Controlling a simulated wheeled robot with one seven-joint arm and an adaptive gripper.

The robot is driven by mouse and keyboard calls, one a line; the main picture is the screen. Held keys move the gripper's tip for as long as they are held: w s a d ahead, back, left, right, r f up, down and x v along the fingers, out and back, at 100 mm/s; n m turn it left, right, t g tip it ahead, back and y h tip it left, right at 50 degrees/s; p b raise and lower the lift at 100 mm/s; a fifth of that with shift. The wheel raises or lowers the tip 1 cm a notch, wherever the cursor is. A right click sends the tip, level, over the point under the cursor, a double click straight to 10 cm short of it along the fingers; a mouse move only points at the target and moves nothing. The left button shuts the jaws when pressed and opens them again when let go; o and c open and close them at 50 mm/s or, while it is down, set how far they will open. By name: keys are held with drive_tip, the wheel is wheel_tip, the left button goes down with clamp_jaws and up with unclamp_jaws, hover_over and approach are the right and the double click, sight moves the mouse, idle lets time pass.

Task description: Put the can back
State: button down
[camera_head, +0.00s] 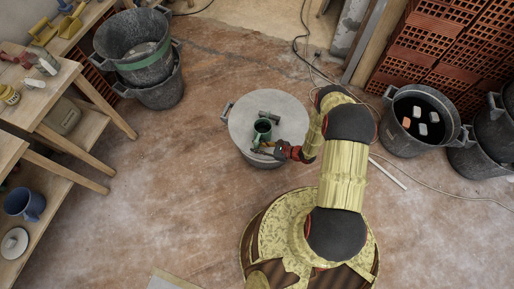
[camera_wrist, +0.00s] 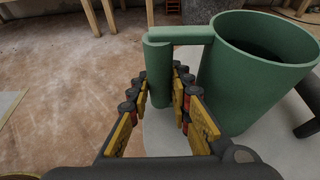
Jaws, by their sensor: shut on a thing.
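The green can (camera_head: 262,127) is an open-topped, mug-like can with a side handle. It is upright over the round grey top (camera_head: 242,115) in the middle of the floor. In the wrist view the can (camera_wrist: 252,75) fills the upper right, and its handle runs down between my fingers. My gripper (camera_head: 268,151) is shut on the handle, with yellow finger pads on either side of it in the wrist view (camera_wrist: 161,95). I cannot tell whether the can's base touches the grey top.
A dark cylindrical piece (camera_head: 269,114) lies beside the can. Stacked buckets (camera_head: 135,45) stand at the upper left, and a bucket with several blocks (camera_head: 420,120) at the right. A wooden bench (camera_head: 45,95) with a blue mug (camera_head: 24,203) is at the left. Floor at lower left is mostly clear.

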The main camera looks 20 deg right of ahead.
drive_tip(key=c, duration=1.6)
unclamp_jaws()
drive_tip(key=shift+c, duration=0.2)
